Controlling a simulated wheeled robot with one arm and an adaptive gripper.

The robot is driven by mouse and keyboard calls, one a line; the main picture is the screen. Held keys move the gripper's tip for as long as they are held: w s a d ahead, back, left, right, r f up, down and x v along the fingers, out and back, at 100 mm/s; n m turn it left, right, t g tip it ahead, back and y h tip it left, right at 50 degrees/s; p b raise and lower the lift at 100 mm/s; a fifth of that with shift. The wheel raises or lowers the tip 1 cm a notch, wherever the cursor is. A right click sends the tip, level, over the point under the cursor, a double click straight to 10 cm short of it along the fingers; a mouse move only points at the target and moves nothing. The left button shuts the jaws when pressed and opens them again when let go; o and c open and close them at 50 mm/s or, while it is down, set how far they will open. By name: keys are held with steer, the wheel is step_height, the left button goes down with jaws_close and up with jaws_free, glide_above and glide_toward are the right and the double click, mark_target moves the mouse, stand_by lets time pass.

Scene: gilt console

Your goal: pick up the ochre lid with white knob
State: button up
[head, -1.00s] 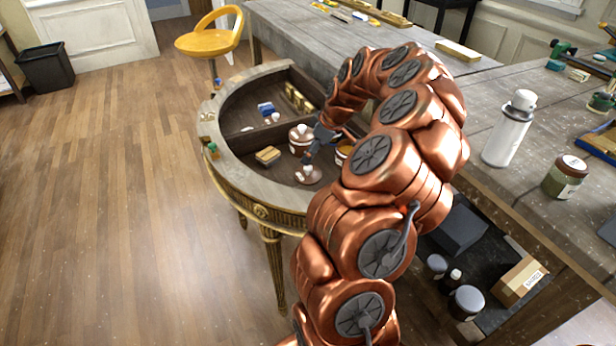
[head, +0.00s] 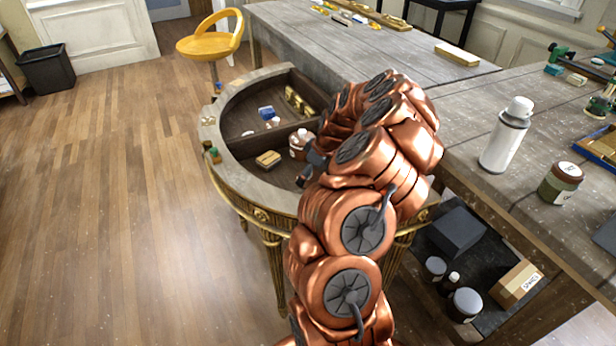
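The ochre lid with white knob cannot be made out now; my copper arm covers the right part of the round gilt console (head: 262,190). My gripper (head: 306,173) is low over the console's front compartment, mostly behind my arm. Only dark parts of it show, so its opening and anything between its fingers are hidden. A brown-and-white jar (head: 298,144) stands in that compartment just behind my gripper.
A small yellow block (head: 268,159) lies left of the gripper. A grey workbench (head: 420,85) adjoins behind and right.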

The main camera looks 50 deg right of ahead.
steer(key=shift+f, duration=0.1)
jaws_close()
stand_by(0.8)
